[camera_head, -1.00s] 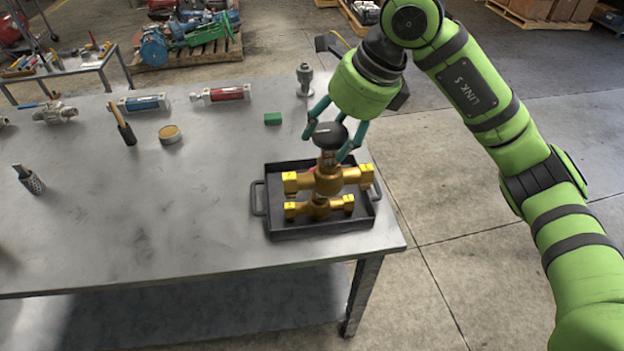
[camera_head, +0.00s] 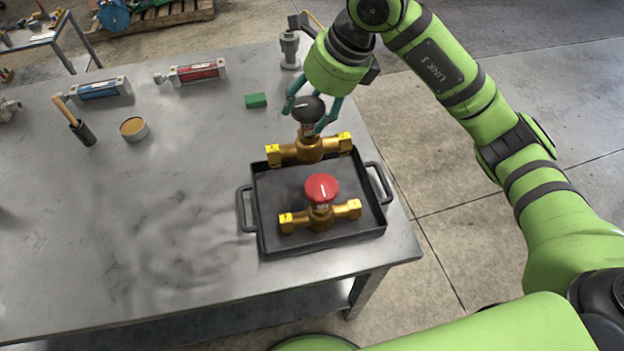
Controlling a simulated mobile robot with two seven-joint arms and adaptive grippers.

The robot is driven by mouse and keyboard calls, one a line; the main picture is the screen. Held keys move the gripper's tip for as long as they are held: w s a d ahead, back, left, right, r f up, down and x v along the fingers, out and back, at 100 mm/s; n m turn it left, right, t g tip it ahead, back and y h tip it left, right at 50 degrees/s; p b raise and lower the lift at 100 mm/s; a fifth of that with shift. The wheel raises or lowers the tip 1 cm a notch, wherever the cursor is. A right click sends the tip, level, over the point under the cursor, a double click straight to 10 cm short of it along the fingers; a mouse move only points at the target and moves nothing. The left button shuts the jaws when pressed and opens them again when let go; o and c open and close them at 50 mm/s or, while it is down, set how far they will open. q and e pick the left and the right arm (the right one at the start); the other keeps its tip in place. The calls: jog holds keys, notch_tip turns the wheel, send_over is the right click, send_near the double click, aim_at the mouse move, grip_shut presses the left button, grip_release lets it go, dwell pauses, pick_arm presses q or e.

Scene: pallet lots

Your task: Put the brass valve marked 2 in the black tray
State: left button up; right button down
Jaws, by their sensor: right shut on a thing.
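My right gripper (camera_head: 311,118) is shut on a brass valve with a black knob (camera_head: 310,150). This valve is at the far edge of the black tray (camera_head: 325,240), overlapping its back rim in the head view; I cannot tell whether it touches the tray. A second brass valve with a red knob (camera_head: 321,207) sits upright inside the tray, nearer the front. Both valves have yellow ends with dark marks too small to read. My left gripper is not in view.
The tray stands near the right end of the grey metal table (camera_head: 150,230). Behind are a green block (camera_head: 256,101), a grey fitting (camera_head: 290,50), a red cylinder (camera_head: 197,72), a blue cylinder (camera_head: 103,88) and a round tin (camera_head: 134,129).

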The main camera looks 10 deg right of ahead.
aim_at(310, 140)
notch_tip(310, 140, down, 8)
jog(key=shift+f+p, duration=0.25)
jog(key=shift+p, duration=1)
jog(key=shift+f, duration=0.3)
jog(key=shift+f, duration=0.15)
jog(key=shift+c, duration=2)
grip_release()
